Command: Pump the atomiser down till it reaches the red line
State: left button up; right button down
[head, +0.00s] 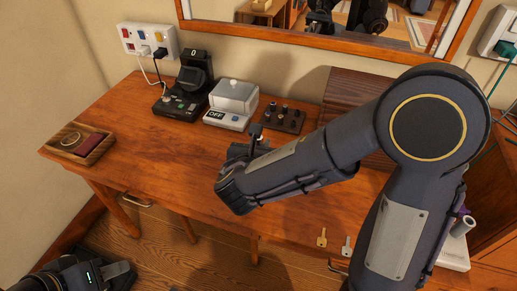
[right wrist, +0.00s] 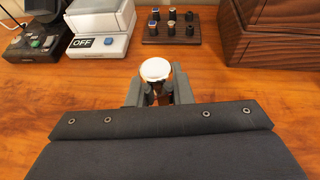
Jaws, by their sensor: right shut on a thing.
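The atomiser (right wrist: 156,70) shows in the right wrist view as a round white top over a darker brownish body. My right gripper (right wrist: 157,91) is shut on it, with one grey finger on each side just below the white top. The lower part of the atomiser is hidden behind my wrist, and no red line shows.
Behind the atomiser stand a black device with a "0" display (head: 187,91), a white box marked OFF (head: 231,104) and a rack of small dark pieces (head: 283,117). A wooden tray (head: 78,143) lies far left. Two keys (head: 322,237) lie near the front edge.

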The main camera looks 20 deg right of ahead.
jog(key=shift+f+b, duration=0.4)
jog(key=shift+s+f, duration=0.1)
jog(key=shift+f, duration=0.05)
dwell(0.4)
jog(key=shift+r, duration=0.55)
jog(key=shift+f, duration=0.4)
dwell(0.4)
jog(key=shift+f, duration=0.15)
jog(key=shift+r, duration=0.6)
dwell(0.6)
jog(key=shift+r, duration=0.15)
jog(key=shift+r+p, duration=1.7)
jog(key=shift+r, duration=0.05)
jog(key=shift+r, duration=0.1)
